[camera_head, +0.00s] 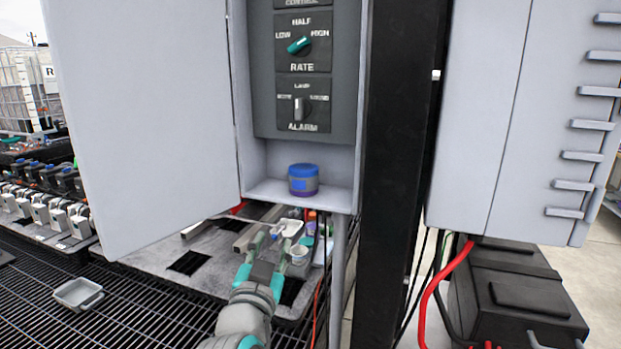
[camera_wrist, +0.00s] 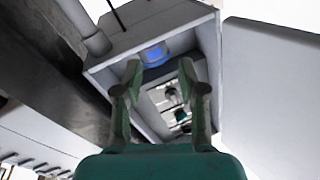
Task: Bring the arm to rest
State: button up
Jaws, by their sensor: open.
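My gripper (camera_head: 277,240) is below and in front of the open grey control cabinet (camera_head: 213,120). Its fingers are apart with nothing between them, as the wrist view (camera_wrist: 160,85) also shows. In the wrist view the fingers point up towards the cabinet's inside. A blue and purple jar (camera_head: 303,180) stands upright on the cabinet floor, apart from my gripper; its blue part shows in the wrist view (camera_wrist: 154,55). The jar's underside is hidden.
The cabinet door (camera_head: 145,110) is swung open to the left. The RATE knob (camera_head: 299,45) and ALARM knob (camera_head: 299,108) are above the jar. A black post (camera_head: 393,150) stands to the right. A grey tray (camera_head: 78,293) lies on the black grating, which has free room.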

jog(key=s+d+f+n+g+y, duration=0.1)
jog(key=s+d+f+n, duration=0.2)
jog(key=f, duration=0.5)
jog(key=s+d+f+y, duration=0.1)
jog(key=s+d+f, duration=0.25)
jog(key=f, duration=0.45)
jog(key=s+d+f+n+g+y, duration=0.1)
jog(key=s+d+f+n, duration=0.15)
jog(key=d+f, duration=0.45)
jog(key=s+d+f+g+y, duration=0.1)
jog(key=s+d+f, duration=0.2)
jog(key=s+f, duration=0.4)
jog(key=s+d+f, duration=0.2)
jog(key=s+f, duration=0.2)
jog(key=s, duration=0.4)
jog(key=s+d+r+h, duration=0.1)
jog(key=s+d, duration=0.2)
jog(key=s, duration=0.9)
jog(key=s+d+r+m+g+h, duration=0.1)
jog(key=s+d, duration=0.3)
jog(key=s, duration=0.9)
jog(key=shift+s+r, duration=0.25)
jog(key=shift+s, duration=0.05)
